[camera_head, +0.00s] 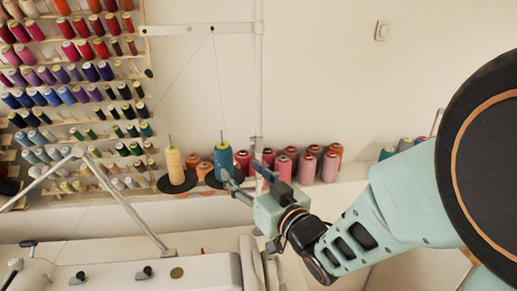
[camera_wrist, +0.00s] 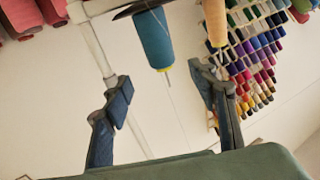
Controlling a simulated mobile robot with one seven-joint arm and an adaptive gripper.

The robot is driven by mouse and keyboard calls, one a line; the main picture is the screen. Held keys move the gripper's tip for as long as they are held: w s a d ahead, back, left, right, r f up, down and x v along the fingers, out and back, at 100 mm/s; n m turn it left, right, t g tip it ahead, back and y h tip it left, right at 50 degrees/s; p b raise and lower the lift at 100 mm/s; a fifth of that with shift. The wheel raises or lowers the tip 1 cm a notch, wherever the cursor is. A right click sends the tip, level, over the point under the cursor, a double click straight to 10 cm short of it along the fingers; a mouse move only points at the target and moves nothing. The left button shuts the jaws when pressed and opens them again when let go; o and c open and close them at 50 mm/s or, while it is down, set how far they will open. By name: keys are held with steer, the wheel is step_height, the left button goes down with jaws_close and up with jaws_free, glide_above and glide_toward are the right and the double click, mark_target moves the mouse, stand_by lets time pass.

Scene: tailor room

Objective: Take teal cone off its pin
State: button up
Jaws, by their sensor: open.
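The teal cone (camera_head: 223,159) of thread stands upright on its pin over a dark round disc (camera_head: 212,181) in the head view. In the wrist view the teal cone (camera_wrist: 154,40) appears upside down, its pin tip showing past its narrow end. I see no contact.
A cream cone (camera_head: 175,165) stands on its own disc just left of the teal cone. Several pink and red cones (camera_head: 306,168) stand behind to the right. A pale post (camera_head: 258,80) rises behind my gripper. A thread rack (camera_head: 75,90) fills the left wall; a sewing machine (camera_head: 160,275) is below.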

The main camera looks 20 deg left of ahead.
mark_target(227, 154)
steer(key=x, duration=0.6)
steer(key=shift+a, duration=0.3)
steer(key=shift+p+x, duration=0.65)
steer(key=shift+x, duration=2)
steer(key=shift+w+d+r, duration=0.1)
steer(key=shift+w+r, duration=0.05)
steer(key=shift+w, duration=0.05)
steer(key=c, duration=1.3)
steer(key=shift+r, duration=0.15)
